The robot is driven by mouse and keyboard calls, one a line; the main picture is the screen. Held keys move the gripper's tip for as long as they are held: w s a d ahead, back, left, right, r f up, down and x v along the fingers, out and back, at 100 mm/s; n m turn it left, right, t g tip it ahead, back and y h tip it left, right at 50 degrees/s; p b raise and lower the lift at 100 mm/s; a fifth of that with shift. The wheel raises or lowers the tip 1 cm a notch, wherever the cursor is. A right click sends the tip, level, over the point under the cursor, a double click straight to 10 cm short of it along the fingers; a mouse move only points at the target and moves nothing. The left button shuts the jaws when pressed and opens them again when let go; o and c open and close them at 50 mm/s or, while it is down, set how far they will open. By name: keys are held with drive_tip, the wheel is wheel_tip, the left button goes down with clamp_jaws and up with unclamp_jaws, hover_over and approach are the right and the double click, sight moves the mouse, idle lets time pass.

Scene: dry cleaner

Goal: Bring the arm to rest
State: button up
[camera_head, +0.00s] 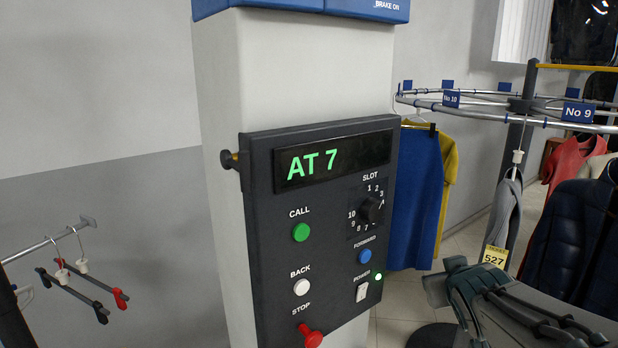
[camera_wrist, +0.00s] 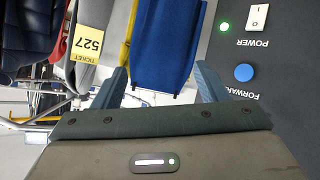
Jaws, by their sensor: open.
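My gripper (camera_head: 452,282) is at the lower right in the head view, to the right of the control panel (camera_head: 262,216) and apart from it. In the wrist view its two fingers (camera_wrist: 160,84) stand wide apart with nothing held between them. A blue garment (camera_wrist: 168,45) shows beyond them. My arm reaches in from the lower right corner of the head view. The panel's display (camera_head: 333,161) reads AT 7, and the power light (camera_head: 379,276) is green.
A round garment rail (camera_head: 470,106) with numbered tags carries several garments at the right. A ticket marked 527 (camera_head: 495,257) hangs close behind my gripper. The panel has a red stop knob (camera_head: 310,336). A small rail (camera_head: 50,240) with hangers is at the left.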

drive_tip(key=s+a+f+g+y, duration=0.1)
drive_tip(key=s+a+f+g, duration=0.3)
drive_tip(key=s, duration=0.4)
drive_tip(key=s+a+f+g+y, duration=0.2)
drive_tip(key=s+a+f+g, duration=0.2)
drive_tip(key=s+a, duration=0.3)
drive_tip(key=shift+s+f+m+g, duration=0.3)
drive_tip(key=shift+s+f+m, duration=0.1)
drive_tip(key=shift+s, duration=0.6)
